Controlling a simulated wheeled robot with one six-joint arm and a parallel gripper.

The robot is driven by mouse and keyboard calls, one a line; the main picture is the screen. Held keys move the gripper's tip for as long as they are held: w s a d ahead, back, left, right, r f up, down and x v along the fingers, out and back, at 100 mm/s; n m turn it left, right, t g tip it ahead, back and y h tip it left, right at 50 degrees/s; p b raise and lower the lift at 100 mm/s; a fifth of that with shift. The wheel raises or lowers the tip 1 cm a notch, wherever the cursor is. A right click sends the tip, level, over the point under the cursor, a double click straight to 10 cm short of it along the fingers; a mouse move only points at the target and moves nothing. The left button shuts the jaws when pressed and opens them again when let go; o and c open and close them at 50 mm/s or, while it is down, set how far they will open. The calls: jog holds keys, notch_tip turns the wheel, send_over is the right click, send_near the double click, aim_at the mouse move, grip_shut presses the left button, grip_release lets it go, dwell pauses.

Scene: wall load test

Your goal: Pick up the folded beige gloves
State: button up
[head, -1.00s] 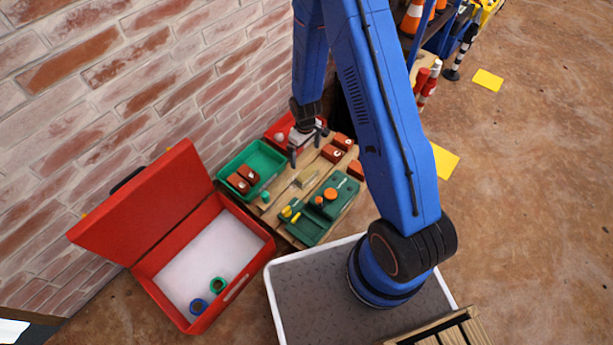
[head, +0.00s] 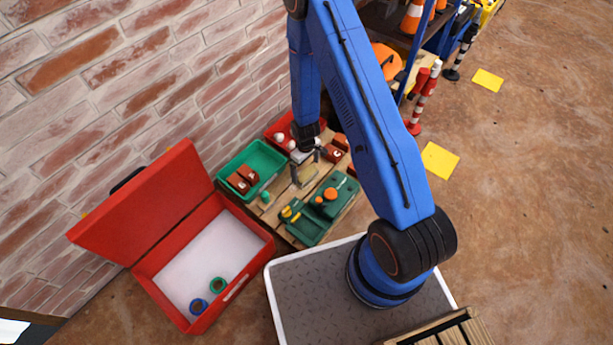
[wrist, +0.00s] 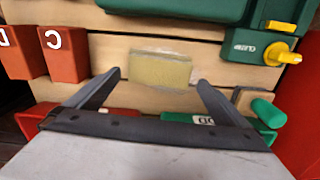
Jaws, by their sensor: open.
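The folded beige gloves (wrist: 160,70) lie flat on the wooden table top, as a small yellowish-beige rectangle. In the head view the gloves (head: 306,177) are on the middle of the table, partly behind my fingers. My gripper (wrist: 157,82) is open and empty. Its two fingers point toward the gloves, one tip off each side, with a gap on both sides. In the head view my gripper (head: 304,168) is just above the gloves; its exact height is hard to tell.
A green tray (head: 228,166) with red-brown blocks stands left of the gloves, a red tray (head: 272,133) behind. Dark green cases (head: 310,228) lie at the front, and red-brown blocks (wrist: 64,55) lie to one side. An open red toolbox (head: 262,262) stands on the floor.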

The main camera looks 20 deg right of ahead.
aim_at(306, 173)
jog(key=shift+s+d+f, duration=0.1)
jog(key=shift+d+f, duration=0.05)
jog(key=shift+f, duration=2.15)
jog(key=c, duration=0.8)
jog(key=shift+o, duration=0.2)
jog(key=shift+r, duration=0.1)
